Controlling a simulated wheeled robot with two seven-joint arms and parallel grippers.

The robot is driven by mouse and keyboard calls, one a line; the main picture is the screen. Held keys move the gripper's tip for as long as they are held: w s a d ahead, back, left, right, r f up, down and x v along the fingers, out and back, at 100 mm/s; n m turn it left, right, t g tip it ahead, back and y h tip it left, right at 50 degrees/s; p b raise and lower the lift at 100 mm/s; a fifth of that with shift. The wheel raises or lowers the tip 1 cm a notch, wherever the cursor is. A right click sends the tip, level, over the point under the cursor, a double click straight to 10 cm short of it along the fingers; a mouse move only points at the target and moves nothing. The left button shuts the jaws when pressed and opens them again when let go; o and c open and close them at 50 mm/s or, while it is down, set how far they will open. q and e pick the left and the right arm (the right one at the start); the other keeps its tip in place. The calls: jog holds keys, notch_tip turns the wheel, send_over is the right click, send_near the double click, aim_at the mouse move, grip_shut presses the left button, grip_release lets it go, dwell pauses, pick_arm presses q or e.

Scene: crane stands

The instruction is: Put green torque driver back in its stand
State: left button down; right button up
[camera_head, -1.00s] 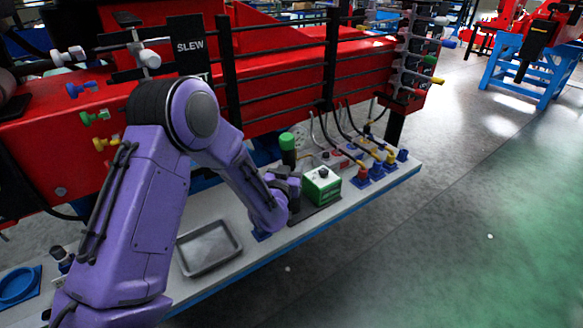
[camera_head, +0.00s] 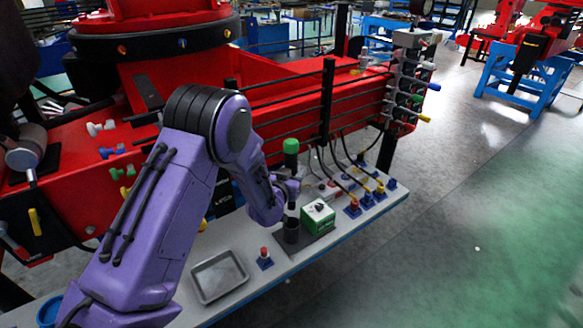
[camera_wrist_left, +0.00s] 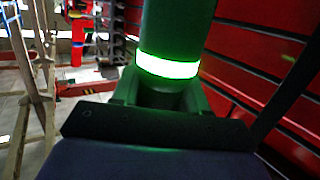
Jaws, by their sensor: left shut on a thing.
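My left gripper (camera_head: 290,187) is shut on the green torque driver (camera_head: 291,147), which stands about upright with its green cap on top and a dark body below. In the left wrist view the driver (camera_wrist_left: 172,30) is close up, green with a glowing pale band. The dark cup-shaped stand (camera_head: 291,233) is on the bench right below the gripper, beside a green box. The driver's lower end is dark and small; I cannot tell whether its tip is clear of the cup. My right gripper is not in view.
Cabled blue connectors (camera_head: 367,200) line the bench's right end. Red crane rails rise behind.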

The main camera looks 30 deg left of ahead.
pick_arm(q)
jog(key=shift+w+f, duration=0.15)
jog(key=shift+f, duration=0.1)
jog(key=shift+f, duration=0.15)
notch_tip(320, 180, down, 6)
jog(key=b, duration=0.5)
jog(key=shift+r, duration=0.25)
dwell(0.7)
